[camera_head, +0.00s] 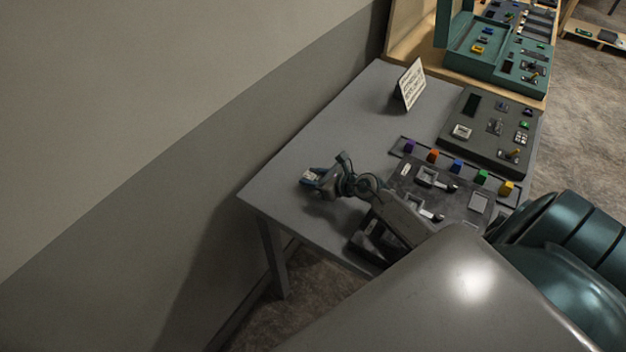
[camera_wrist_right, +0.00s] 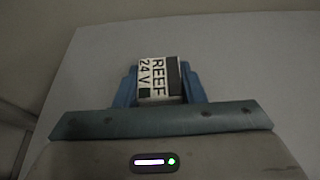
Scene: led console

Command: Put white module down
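The white module (camera_wrist_right: 160,78) carries the black print "REEF 24V" and a dark band on its right side. In the right wrist view it sits between the two blue fingers of my right gripper (camera_wrist_right: 158,88), which is shut on it. In the head view my right gripper (camera_head: 311,177) is over the left part of the grey table (camera_head: 310,142), with the module barely visible at its tip. The gap between module and table top cannot be told. My left gripper is not in view.
A dark console panel (camera_head: 462,205) with levers stands right of my arm, behind it a row of coloured blocks (camera_head: 457,166). A second panel (camera_head: 480,150), a white sign (camera_head: 412,84) and a teal case (camera_head: 478,62) are farther back. The table's left part is clear.

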